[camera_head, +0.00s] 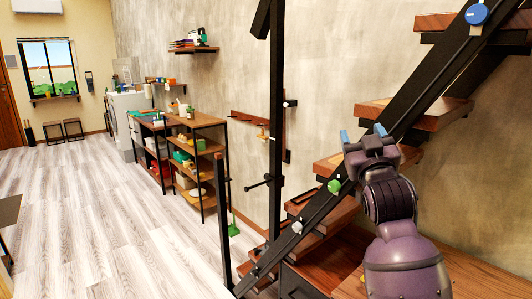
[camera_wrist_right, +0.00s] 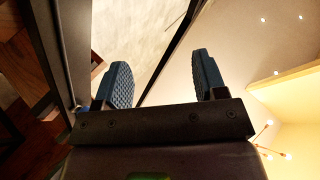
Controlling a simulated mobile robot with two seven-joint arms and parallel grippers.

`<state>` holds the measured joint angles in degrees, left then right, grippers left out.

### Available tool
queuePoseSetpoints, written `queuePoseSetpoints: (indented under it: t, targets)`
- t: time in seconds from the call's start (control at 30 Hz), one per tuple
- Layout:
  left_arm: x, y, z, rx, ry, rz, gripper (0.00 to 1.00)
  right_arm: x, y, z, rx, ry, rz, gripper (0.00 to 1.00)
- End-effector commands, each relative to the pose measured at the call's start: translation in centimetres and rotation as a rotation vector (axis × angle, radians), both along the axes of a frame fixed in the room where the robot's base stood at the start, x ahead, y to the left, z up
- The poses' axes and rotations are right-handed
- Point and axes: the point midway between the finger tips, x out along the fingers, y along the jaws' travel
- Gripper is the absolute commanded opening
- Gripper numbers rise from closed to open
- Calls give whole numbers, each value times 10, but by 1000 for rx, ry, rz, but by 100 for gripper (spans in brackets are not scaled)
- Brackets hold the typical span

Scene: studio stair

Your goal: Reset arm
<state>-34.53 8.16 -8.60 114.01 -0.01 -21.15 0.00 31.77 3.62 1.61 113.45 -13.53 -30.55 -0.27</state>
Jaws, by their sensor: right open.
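My right arm comes in at the lower right of the head view. Its gripper (camera_head: 363,136) points up and away, in front of the wooden stair treads and close to the black stair stringer in the picture. In the right wrist view the two blue finger pads of the right gripper (camera_wrist_right: 164,80) stand wide apart with nothing between them. Whether the gripper touches the stair cannot be told. My left gripper is not in view.
Black steel stringers and posts (camera_head: 276,130) with wooden treads (camera_head: 430,114) stand around my right arm. A green knob (camera_head: 334,186) and a blue knob (camera_head: 477,14) sit along the stair. Shelves (camera_head: 197,150) line the wall. The wooden floor (camera_head: 90,215) at left is mostly clear.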

Motion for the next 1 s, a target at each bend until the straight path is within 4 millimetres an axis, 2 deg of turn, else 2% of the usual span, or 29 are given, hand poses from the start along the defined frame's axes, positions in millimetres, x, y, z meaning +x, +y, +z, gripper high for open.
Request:
queuePoseSetpoints:
  t: [0.03, 0.1, 0.27, 0.47, 0.6, 0.77, 0.9, 1.0]
  targets:
    - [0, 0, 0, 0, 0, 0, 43, -2, -3, -29, 3, 34, 12, 65]
    - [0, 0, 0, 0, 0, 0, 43, -6, -5, -64, 11, 75, 34, 65]
    - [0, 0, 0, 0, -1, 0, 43, -25, -12, -144, 34, 178, 70, 65]
    - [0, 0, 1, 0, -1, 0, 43, -62, -23, -242, 72, 323, 91, 65]
    - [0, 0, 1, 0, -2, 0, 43, -99, -31, -307, 97, 439, 92, 65]
    - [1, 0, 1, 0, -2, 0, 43, -151, -42, -379, 121, 588, 75, 65]
    - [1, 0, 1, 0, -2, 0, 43, -205, -52, -435, 132, 719, 48, 65]
    - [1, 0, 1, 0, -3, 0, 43, -245, -58, -468, 139, 806, 26, 65]
